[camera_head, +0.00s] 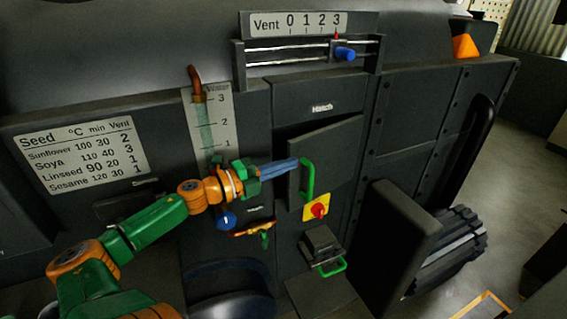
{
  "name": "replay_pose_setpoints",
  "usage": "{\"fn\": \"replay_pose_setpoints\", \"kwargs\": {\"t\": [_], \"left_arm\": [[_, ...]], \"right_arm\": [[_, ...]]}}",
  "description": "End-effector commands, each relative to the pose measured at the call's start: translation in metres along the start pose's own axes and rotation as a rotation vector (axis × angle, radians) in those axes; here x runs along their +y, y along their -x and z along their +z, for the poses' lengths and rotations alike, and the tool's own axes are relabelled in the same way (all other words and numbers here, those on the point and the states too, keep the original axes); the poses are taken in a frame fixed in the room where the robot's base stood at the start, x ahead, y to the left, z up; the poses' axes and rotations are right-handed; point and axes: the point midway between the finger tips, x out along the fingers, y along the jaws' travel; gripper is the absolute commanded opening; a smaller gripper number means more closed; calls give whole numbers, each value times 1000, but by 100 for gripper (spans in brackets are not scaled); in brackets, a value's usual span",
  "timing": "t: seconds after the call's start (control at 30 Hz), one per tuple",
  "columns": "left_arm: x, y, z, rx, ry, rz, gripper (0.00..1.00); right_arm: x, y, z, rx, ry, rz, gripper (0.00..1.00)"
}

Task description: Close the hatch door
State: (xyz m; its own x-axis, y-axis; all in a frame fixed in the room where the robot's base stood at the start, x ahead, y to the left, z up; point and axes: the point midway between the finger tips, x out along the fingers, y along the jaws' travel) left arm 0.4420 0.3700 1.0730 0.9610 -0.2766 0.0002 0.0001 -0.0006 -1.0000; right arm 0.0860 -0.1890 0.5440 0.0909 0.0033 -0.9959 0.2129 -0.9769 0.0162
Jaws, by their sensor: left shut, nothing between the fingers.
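The hatch door (333,152) is a dark panel under the "Hatch" label in the middle of the machine front. It stands ajar, with its left edge swung out from the frame and its right side against the machine. A green handle (307,179) is on its left part. My left gripper (296,164), with blue fingers, is shut and empty. Its fingertips are at the door's left edge, just left of the handle; I cannot tell whether they touch. My right gripper is out of view.
Below the door are a red knob on a yellow plate (316,208) and a small box with a green handle (322,247). A vent slider with a blue knob (345,54) is above. A dark panel (397,240) and ribbed cylinder (452,250) stand at lower right.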

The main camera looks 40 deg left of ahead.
Motion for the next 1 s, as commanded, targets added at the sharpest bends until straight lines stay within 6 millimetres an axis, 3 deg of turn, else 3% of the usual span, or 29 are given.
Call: {"fn": "replay_pose_setpoints", "kwargs": {"t": [0.03, 0.17, 0.3, 0.43, 0.47, 0.53, 0.6, 0.7, 0.77, 0.87, 1.0], "left_arm": [[-14, 6, -10, 3, 4, 5, 0], [-29, 27, -39, -1, 3, 4, 0], [-39, 43, -63, -2, 2, 2, 0], [-40, 51, -72, -11, -2, -2, 0], [-34, 52, -70, -40, -9, -9, 0], [-1, 56, -54, -196, -41, -46, 0], [46, 55, -40, -427, -74, -80, 0], [90, 40, -50, -694, -67, -76, 0], [100, 29, -66, -790, -44, -57, 0], [99, 17, -90, -866, -8, -23, 0], [92, 8, -93, -889, -2, -2, 0]], "right_arm": [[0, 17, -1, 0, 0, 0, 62], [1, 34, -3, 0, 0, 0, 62], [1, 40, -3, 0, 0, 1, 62], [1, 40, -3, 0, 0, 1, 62], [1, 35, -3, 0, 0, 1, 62], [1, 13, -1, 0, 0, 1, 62], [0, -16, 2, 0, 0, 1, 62], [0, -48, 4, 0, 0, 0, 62], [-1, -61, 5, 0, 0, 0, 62], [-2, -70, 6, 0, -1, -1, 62], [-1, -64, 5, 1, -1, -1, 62]]}}
